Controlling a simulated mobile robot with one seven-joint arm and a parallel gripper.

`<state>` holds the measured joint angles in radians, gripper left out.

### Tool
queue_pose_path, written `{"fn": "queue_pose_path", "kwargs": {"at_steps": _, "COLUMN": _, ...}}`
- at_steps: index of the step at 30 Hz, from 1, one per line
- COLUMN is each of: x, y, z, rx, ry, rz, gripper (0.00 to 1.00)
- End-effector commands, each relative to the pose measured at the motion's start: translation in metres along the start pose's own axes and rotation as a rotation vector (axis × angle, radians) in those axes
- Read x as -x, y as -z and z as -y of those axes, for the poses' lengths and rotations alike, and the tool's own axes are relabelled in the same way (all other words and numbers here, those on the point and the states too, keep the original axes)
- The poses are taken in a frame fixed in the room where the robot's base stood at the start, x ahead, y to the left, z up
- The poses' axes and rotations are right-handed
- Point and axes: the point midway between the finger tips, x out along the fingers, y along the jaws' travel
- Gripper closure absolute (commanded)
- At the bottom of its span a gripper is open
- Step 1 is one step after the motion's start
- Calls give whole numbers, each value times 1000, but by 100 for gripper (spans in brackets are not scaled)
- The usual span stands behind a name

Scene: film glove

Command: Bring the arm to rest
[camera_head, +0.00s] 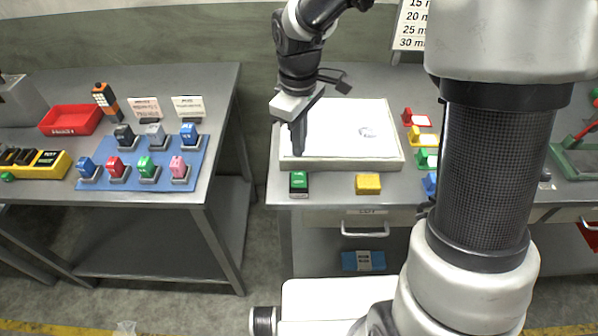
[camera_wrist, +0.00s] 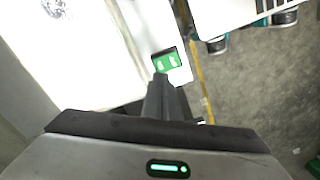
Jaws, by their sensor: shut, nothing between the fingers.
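My gripper (camera_head: 298,145) is shut and empty. In the head view it points down at the left side of a shallow white tray (camera_head: 390,165) on the right-hand table. A green block with a dark body (camera_head: 299,182) stands at the table's front edge, just in front of the fingertips. In the wrist view my gripper (camera_wrist: 162,82) shows its closed fingers pointing toward the green block (camera_wrist: 167,62). I cannot tell whether the fingertips touch anything.
A yellow block (camera_head: 368,184) sits at the front edge. Coloured blocks with cards (camera_head: 421,138) line the tray's right. The left table holds a blue mat (camera_head: 122,178) with several coloured blocks, and a red bin (camera_head: 71,119). A floor gap separates the tables.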

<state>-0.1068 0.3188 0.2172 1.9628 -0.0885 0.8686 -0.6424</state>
Motion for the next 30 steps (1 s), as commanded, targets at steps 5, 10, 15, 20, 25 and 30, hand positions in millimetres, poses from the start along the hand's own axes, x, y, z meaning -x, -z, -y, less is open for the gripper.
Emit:
{"fn": "queue_pose_path", "kwargs": {"at_steps": 5, "x": 0, "y": 0, "z": 0, "rx": 0, "ry": 0, "rz": 0, "gripper": 100}}
{"fn": "queue_pose_path", "kwargs": {"at_steps": 10, "x": 0, "y": 0, "z": 0, "rx": 0, "ry": 0, "rz": 0, "gripper": 100}}
{"fn": "queue_pose_path", "kwargs": {"at_steps": 15, "x": 3, "y": -1, "z": 0, "rx": -5, "ry": -3, "rz": -1, "gripper": 100}}
{"fn": "queue_pose_path", "kwargs": {"at_steps": 20, "x": 42, "y": -21, "z": -2, "rx": -101, "ry": -52, "rz": -29, "gripper": 100}}
{"fn": "queue_pose_path", "kwargs": {"at_steps": 25, "x": 117, "y": -73, "z": 7, "rx": -345, "ry": -149, "rz": -110, "gripper": 100}}
{"fn": "queue_pose_path", "kwargs": {"at_steps": 30, "x": 174, "y": -130, "z": 30, "rx": -621, "ry": -218, "rz": -230, "gripper": 100}}
